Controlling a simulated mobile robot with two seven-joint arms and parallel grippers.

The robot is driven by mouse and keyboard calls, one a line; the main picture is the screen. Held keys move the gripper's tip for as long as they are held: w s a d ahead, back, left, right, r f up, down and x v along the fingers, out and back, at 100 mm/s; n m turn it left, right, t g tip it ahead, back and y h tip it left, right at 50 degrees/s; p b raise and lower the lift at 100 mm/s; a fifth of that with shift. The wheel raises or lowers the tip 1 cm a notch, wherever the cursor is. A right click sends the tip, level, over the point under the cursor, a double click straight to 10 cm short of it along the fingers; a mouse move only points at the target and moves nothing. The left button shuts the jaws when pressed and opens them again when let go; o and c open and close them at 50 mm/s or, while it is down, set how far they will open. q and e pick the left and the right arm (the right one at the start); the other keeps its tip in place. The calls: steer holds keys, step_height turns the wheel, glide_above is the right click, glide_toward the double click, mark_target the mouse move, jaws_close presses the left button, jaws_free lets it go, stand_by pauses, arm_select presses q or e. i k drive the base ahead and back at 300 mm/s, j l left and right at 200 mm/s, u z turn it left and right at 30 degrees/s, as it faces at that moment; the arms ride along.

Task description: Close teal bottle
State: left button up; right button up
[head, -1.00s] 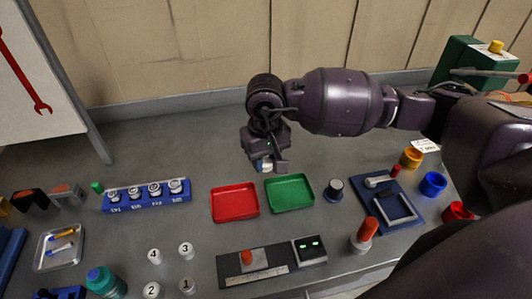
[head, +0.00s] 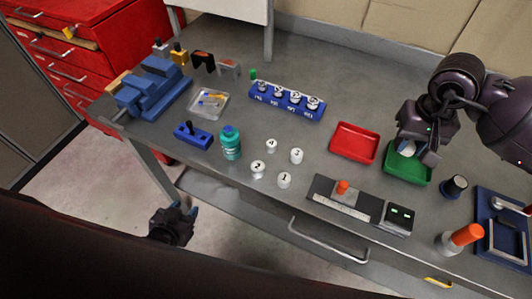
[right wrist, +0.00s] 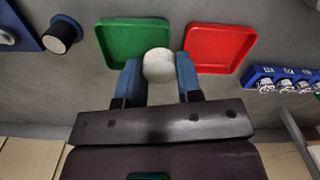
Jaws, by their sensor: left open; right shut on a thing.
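The teal bottle (head: 231,146) stands upright on the grey bench, left of the numbered white pieces. Its top looks bluish, and I cannot tell whether that is a lid or an open mouth. My right gripper (head: 414,150) is above the green tray and shut on a white round piece. In the right wrist view this white round piece (right wrist: 158,66) sits between the blue fingers of my right gripper (right wrist: 159,80). My left gripper (head: 180,218) is open and empty, low in front of the bench edge and apart from the bottle.
The green tray (head: 391,169) and red tray (head: 354,143) lie side by side. A blue vial rack (head: 286,106), a clear tray with pens (head: 209,104) and a blue vise (head: 152,88) stand behind the bottle.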

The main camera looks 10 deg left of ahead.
mark_target(229, 137)
steer(key=k, duration=0.45)
steer(key=u, duration=1.35)
steer(key=l, duration=0.65)
steer(key=k+l, duration=0.15)
steer(key=l, duration=0.5)
